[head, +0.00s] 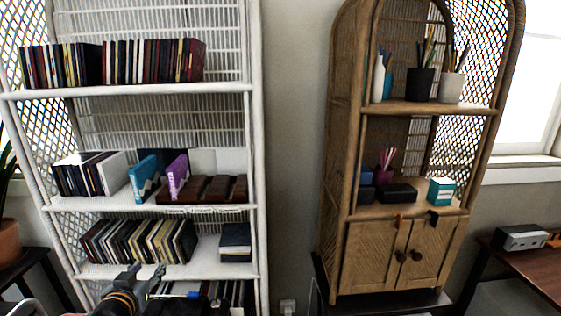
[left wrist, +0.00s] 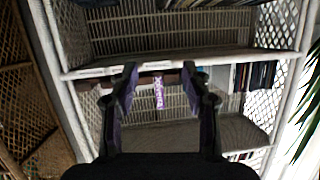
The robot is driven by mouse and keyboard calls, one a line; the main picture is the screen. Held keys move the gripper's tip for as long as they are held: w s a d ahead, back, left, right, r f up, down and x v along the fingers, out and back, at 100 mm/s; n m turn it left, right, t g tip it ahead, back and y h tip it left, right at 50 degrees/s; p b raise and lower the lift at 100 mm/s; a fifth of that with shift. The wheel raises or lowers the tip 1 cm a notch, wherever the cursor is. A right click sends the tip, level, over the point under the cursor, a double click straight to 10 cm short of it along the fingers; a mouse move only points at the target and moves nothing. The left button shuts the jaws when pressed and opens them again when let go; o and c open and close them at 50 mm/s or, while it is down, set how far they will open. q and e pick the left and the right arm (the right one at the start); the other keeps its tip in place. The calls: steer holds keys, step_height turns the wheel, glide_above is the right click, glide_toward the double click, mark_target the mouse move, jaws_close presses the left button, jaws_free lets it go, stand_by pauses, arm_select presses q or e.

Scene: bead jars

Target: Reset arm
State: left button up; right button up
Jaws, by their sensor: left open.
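My left gripper (head: 141,272) is low at the left in the head view, in front of the lower part of the white shelf unit (head: 258,150). In the left wrist view, its two fingers (left wrist: 160,78) are spread apart with nothing held between them. Beyond the fingers, a purple box (left wrist: 158,92) shows in the gap, apart from the gripper. The purple box also stands on the middle shelf in the head view (head: 177,174). My right gripper is not in view.
The middle shelf also holds a blue box (head: 144,178) and a dark brown compartment holder (head: 202,190). Books (head: 140,242) fill much of the shelf below. A wicker cabinet (head: 385,255) stands at right, a wooden table (head: 530,270) at far right. Bare wall separates shelf and cabinet.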

arm_select(q)
steer(key=s+d+f+m+g+h, duration=0.1)
steer(key=s+d+f+g, duration=0.25)
steer(key=s+f, duration=0.4)
steer(key=s+d+f+g, duration=0.2)
steer(key=s+f+g, duration=0.2)
steer(key=s+f, duration=0.4)
steer(key=s+d+f+m+g+h, duration=0.1)
steer(key=s+d+f+g, duration=0.2)
steer(key=s+f, duration=0.45)
steer(key=s+a+f+g, duration=0.1)
steer(key=s+f, duration=0.1)
steer(key=f, duration=1)
steer(key=s+a+f+g, duration=0.1)
steer(key=f, duration=1)
steer(key=s+a+f+b, duration=0.1)
steer(key=s+f, duration=1.7)
steer(key=s, duration=0.1)
steer(key=shift+s+a+f+g+b, duration=0.2)
steer(key=shift+f+g+b, duration=0.05)
steer(key=shift+g+b, duration=0.1)
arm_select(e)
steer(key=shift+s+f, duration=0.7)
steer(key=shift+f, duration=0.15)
